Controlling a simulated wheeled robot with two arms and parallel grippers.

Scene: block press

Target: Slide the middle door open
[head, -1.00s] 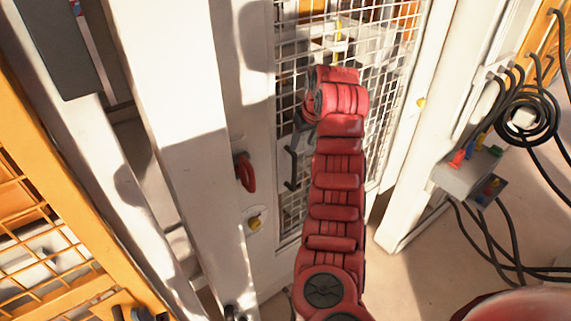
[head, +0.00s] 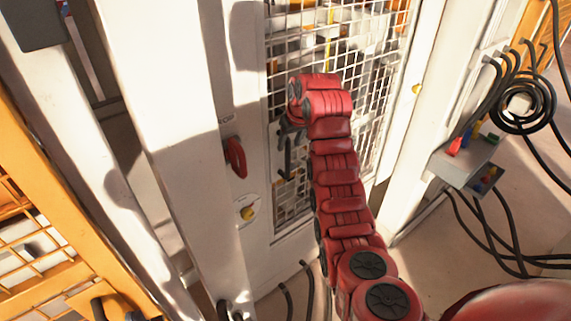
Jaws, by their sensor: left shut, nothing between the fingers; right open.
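The middle door is a white-framed panel with a wire mesh window (head: 385,110); coloured parts show through the mesh. A dark upright bar handle (head: 288,160) is fixed on the door near the mesh's left edge. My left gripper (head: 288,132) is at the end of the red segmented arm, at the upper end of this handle. The gripper is small, dark and partly hidden by the wrist; it is shut with nothing held. Whether it touches the handle cannot be told. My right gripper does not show.
A red knob (head: 235,157) and a yellow button (head: 247,213) sit left of the handle. A white post (head: 165,110) and an orange mesh frame (head: 45,220) stand at left. A grey box (head: 465,160) with hanging black cables (head: 520,108) is at right.

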